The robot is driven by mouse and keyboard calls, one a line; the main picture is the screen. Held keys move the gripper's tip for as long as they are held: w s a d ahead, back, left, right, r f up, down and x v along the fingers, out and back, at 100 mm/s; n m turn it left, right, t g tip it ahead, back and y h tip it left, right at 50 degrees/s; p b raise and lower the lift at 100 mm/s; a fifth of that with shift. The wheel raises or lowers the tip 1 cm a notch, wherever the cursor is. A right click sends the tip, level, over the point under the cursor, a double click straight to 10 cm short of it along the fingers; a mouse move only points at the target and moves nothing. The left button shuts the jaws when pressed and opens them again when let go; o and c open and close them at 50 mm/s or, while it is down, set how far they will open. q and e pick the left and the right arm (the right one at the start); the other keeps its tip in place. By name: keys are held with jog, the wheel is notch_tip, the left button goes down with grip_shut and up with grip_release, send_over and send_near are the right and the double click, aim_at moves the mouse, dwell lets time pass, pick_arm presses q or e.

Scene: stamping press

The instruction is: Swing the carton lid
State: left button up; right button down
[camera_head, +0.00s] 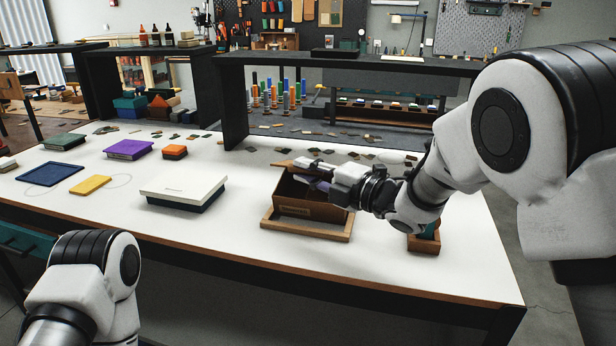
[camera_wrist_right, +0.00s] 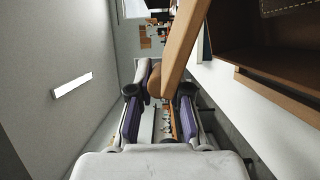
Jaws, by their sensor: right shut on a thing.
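The brown carton (camera_head: 308,206) stands in a shallow wooden frame (camera_head: 285,229) on the right half of the white table. Its lid (camera_head: 297,164) is partly raised, and the dark inside shows beneath it. In the right wrist view the lid (camera_wrist_right: 183,40) is a tan strip running up from between the fingertips, with the carton's open inside (camera_wrist_right: 290,65) at the upper right. My right gripper (camera_head: 314,172) reaches in from the right and is shut on the lid's edge; its purple-padded fingers (camera_wrist_right: 157,90) stand on both sides of it. My left gripper is out of view.
A flat white box (camera_head: 185,188) sits left of the carton. Further left are a purple box (camera_head: 130,149), a small orange box (camera_head: 174,152), a yellow plate (camera_head: 90,185) and a blue tray (camera_head: 50,174). A black shelf (camera_head: 235,105) stands behind. A small wooden holder (camera_head: 424,242) is right of the carton.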

jog(key=c, duration=1.1)
grip_release()
jog(key=v, duration=0.7)
jog(key=shift+s+d, duration=0.15)
jog(key=shift+s, duration=0.05)
